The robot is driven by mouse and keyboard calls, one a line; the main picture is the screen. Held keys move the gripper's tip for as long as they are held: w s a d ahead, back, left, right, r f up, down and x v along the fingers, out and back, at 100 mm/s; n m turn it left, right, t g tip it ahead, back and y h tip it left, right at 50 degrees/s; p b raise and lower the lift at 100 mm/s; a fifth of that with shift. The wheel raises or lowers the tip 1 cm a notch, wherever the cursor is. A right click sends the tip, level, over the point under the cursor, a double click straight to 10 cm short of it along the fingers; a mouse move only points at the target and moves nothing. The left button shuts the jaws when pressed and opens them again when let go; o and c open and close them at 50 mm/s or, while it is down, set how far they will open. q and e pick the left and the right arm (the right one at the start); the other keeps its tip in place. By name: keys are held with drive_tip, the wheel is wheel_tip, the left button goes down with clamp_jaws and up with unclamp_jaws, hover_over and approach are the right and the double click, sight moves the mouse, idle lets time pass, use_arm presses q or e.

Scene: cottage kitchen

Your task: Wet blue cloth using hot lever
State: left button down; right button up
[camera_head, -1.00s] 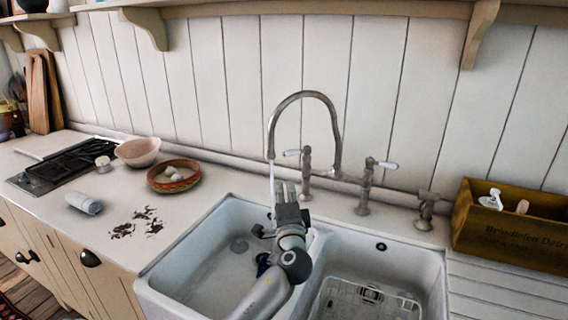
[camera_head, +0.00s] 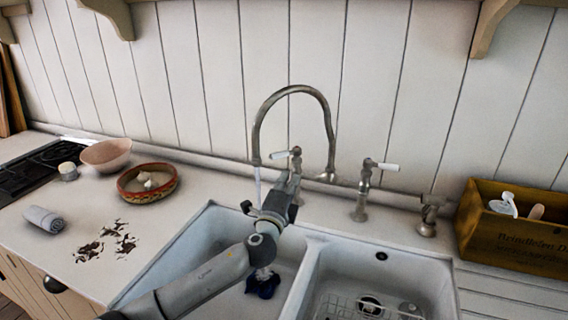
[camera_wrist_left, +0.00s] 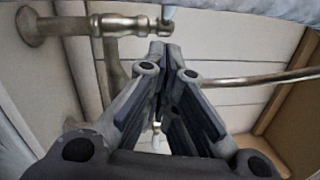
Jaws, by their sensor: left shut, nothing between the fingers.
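A dark blue cloth (camera_head: 262,284) lies crumpled in the left sink basin, partly hidden by my left arm. The metal tap (camera_head: 330,130) has a tall curved spout, and a thin water stream (camera_head: 257,184) falls from it into that basin. The left lever (camera_head: 281,154) has a white handle pointing left; the right lever (camera_head: 387,166) has one pointing right. No hot marking is readable. My left gripper (camera_head: 290,178) is shut and empty, just below and beside the left lever; contact is unclear. In the left wrist view, its closed fingers (camera_wrist_left: 158,55) are beside metal tap parts (camera_wrist_left: 125,24). My right gripper is out of view.
A wooden box (camera_head: 515,240) stands on the right counter. On the left counter are a red-rimmed bowl (camera_head: 135,196), a pink bowl (camera_head: 106,154), a rolled grey cloth (camera_head: 44,219) and dark crumbs (camera_head: 90,250). The right basin holds a wire rack (camera_head: 345,308).

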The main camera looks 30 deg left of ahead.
sight(286, 154)
use_arm(q)
drive_tip(key=w+a+r+p, duration=0.1)
drive_tip(key=w+a, duration=0.3)
drive_tip(key=shift+r, duration=0.15)
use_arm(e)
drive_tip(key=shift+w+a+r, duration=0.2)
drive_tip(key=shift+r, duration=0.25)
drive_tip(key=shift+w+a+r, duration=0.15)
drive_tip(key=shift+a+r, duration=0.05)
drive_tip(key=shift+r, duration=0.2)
use_arm(q)
drive_tip(key=shift+a, duration=0.15)
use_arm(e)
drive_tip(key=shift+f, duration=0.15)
use_arm(q)
drive_tip(key=shift+a+m+h+b, duration=0.15)
drive_tip(key=shift+m+h+b, duration=0.15)
drive_tip(key=shift+h, duration=0.2)
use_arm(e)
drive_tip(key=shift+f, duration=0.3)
